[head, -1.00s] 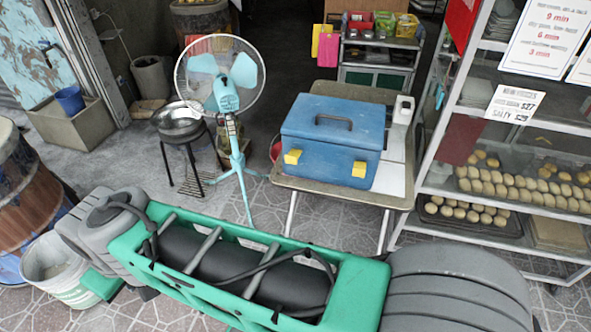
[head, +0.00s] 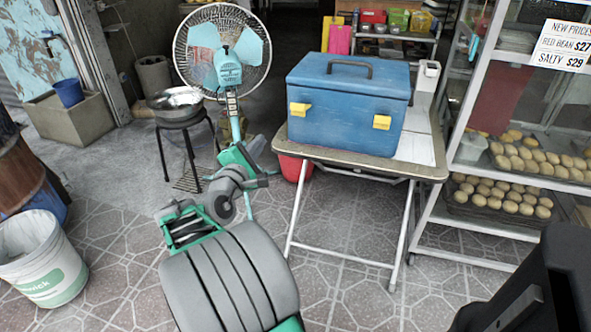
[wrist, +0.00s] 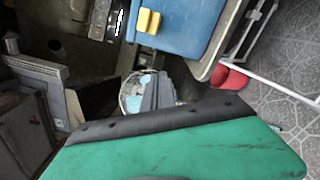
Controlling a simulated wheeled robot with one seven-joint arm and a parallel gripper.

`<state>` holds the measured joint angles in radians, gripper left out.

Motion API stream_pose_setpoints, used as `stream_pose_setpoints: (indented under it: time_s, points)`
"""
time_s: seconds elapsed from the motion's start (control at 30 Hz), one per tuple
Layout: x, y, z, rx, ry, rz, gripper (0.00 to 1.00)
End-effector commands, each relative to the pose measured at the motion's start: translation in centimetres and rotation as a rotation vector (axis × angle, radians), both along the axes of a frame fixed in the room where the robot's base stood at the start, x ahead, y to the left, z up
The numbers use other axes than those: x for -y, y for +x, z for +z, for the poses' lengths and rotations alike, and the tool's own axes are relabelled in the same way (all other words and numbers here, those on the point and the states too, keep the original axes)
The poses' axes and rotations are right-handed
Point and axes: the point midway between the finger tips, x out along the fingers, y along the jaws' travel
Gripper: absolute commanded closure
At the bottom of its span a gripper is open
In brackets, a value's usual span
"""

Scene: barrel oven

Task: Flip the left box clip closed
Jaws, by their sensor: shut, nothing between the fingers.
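The blue box (head: 348,110) stands upright on the folding table (head: 432,170), its lid down and grey handle on top. The left clip (head: 300,109) is a yellow tab that appears to stick out from the front. The right clip (head: 381,122) is also yellow; its exact angle is unclear. My gripper (head: 246,153) is at the end of my green and grey arm, left of and below the box, in front of the fan's stand. It is shut, empty and apart from the box. The wrist view shows the box (wrist: 185,22) with one yellow clip (wrist: 148,21) at the top.
A turquoise fan (head: 222,60) stands left of the box, near my gripper. A metal pan (head: 175,103) sits on a black stand. A red bucket (head: 292,167) is under the table's left end. A glass bun rack (head: 520,150) stands right. A white bucket (head: 42,258) is at lower left.

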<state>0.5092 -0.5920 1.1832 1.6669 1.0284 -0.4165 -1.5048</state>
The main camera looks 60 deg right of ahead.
Motion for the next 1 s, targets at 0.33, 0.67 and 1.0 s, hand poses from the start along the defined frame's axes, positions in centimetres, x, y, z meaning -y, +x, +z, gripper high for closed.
stream_pose_setpoints:
  time_s: [0.33, 0.67, 1.0]
  points:
    - [1.5, -7.1, -9.0, -0.913, -0.595, -0.291, 1.00]
    - [1.3, -7.1, -8.6, -0.955, -0.617, -0.300, 1.00]
    - [3.7, -6.8, -6.9, -0.957, -0.612, -0.300, 1.00]
